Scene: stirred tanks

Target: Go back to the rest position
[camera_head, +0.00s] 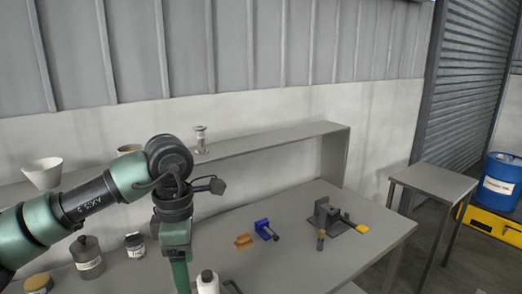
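My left arm (90,205) comes in from the left and bends over the near left part of the grey table (300,245). Its last visible green link (178,255) points down and leaves the picture at the bottom edge, so my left gripper's fingertips are not seen. A white bottle (207,283) stands just right of that link, cut by the bottom edge. I cannot tell whether the arm touches it. My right arm and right gripper do not show.
A blue clamp-like tool (266,230), an orange-brown piece (243,242) and a grey device with a yellow end (335,217) lie on the table. Dark jars (88,258) stand left, near my arm. A raised shelf (270,143) runs behind.

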